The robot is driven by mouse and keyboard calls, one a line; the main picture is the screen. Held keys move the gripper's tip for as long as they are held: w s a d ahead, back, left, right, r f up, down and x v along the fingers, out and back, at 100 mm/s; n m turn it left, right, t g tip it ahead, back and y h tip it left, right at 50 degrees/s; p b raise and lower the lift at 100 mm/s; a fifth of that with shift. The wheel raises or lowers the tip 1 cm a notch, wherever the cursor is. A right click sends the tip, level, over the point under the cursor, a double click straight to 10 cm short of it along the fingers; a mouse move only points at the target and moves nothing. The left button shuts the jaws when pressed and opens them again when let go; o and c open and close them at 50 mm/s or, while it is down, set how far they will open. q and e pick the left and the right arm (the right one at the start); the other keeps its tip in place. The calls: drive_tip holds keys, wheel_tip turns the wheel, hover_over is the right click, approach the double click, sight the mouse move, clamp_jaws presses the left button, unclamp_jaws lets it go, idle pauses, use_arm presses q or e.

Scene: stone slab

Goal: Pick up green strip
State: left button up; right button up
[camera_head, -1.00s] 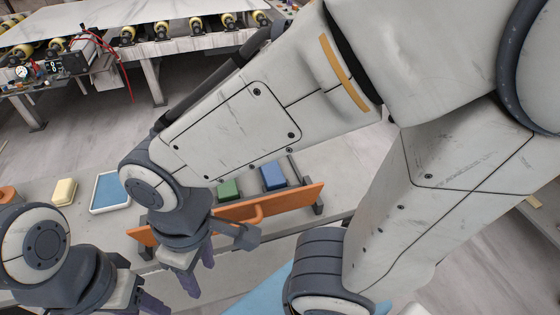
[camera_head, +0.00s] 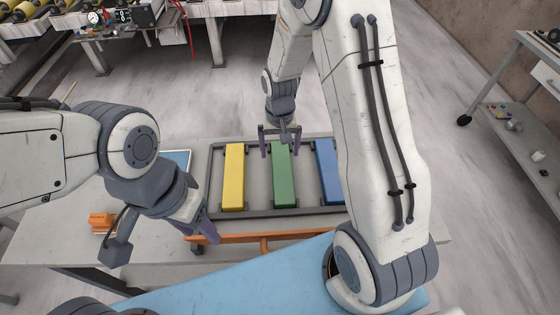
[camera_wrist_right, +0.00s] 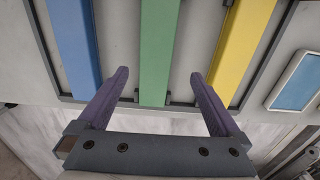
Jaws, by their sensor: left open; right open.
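The green strip (camera_head: 283,185) is a long bar lying between a yellow strip (camera_head: 234,180) and a blue strip (camera_head: 328,172) in a dark grey frame (camera_head: 258,214) on the table. My right gripper (camera_head: 281,150) is open at the far end of the green strip. In the right wrist view, the green strip (camera_wrist_right: 158,50) runs between the two spread purple fingertips of the right gripper (camera_wrist_right: 160,75). Whether the fingers touch it or how high they are is unclear. My left gripper (camera_head: 204,228) is open near the frame's front left corner, apart from the strips.
An orange-handled bar (camera_head: 262,239) runs along the frame's front side. A blue-topped tray (camera_head: 178,160) and an orange object (camera_head: 101,222) are to the left. A shelf cart (camera_head: 520,120) stands far right. The table's left part is mostly clear.

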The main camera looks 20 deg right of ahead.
hover_over(282, 170)
wheel_tip(282, 170, down, 4)
drive_tip(key=shift+w+f+p, duration=0.1)
drive_tip(key=shift+f+p, duration=0.05)
drive_tip(key=shift+p, duration=0.2)
drive_tip(key=shift+f+p, duration=0.4)
drive_tip(key=shift+f, duration=0.15)
wheel_tip(282, 170, down, 3)
drive_tip(key=shift+d+f+p, duration=0.1)
drive_tip(key=shift+p, duration=0.6)
drive_tip(key=shift+f, duration=0.55)
clamp_jaws()
